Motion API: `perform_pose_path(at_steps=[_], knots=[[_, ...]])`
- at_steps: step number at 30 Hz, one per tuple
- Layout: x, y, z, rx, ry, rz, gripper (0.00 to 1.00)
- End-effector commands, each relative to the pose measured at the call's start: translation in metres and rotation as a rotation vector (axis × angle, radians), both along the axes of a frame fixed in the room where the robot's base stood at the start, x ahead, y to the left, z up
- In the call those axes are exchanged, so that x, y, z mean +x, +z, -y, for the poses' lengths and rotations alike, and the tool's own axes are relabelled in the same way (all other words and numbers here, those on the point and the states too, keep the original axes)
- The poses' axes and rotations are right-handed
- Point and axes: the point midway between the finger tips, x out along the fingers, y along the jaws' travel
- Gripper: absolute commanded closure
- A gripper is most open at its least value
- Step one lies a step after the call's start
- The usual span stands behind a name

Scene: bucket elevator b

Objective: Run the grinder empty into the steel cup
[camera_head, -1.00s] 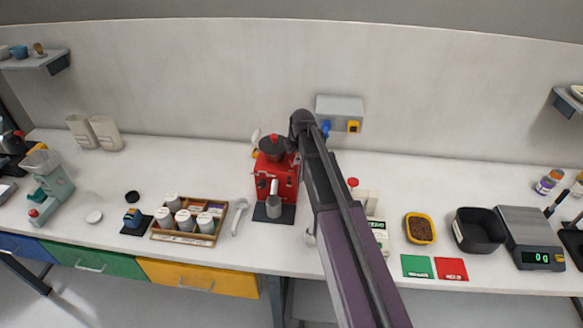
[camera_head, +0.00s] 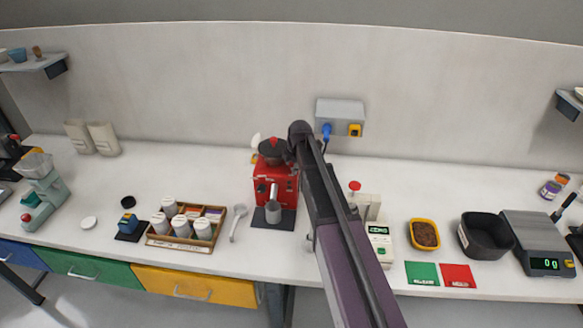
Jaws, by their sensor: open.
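The red grinder (camera_head: 272,187) stands upright near the middle of the bench, with a dark top (camera_head: 273,155) and a red knob on it. The steel cup (camera_head: 273,212) stands on the dark base at the grinder's front, under its pale spout (camera_head: 274,192). I cannot see what is inside the cup. My arm reaches in from the lower right, and its dark end joint is just right of the grinder's top. My gripper cannot be made out; the arm and grinder top cover that spot.
A wall socket box (camera_head: 340,111) with a blue plug and yellow switch is behind. Left are a spoon (camera_head: 238,222) and a wooden rack (camera_head: 215,236) of white jars. Right are a yellow-rimmed bowl (camera_head: 424,234), a black bin (camera_head: 486,235) and a scale (camera_head: 540,240) reading 0 g.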

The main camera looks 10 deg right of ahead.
Motion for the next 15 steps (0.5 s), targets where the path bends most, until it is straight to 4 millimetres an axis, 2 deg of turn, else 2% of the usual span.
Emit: perform_pose_path(at_steps=[2, 7, 15], knots=[[0.0000, 0.0001, 0.0001, 0.000, 0.000, 0.000, 0.48], [0.0000, 0.0001, 0.0002, 0.000, 0.000, 0.000, 0.99], [0.0017, 0.0004, 0.0005, 0.005, -0.001, -0.013, 1.00]])
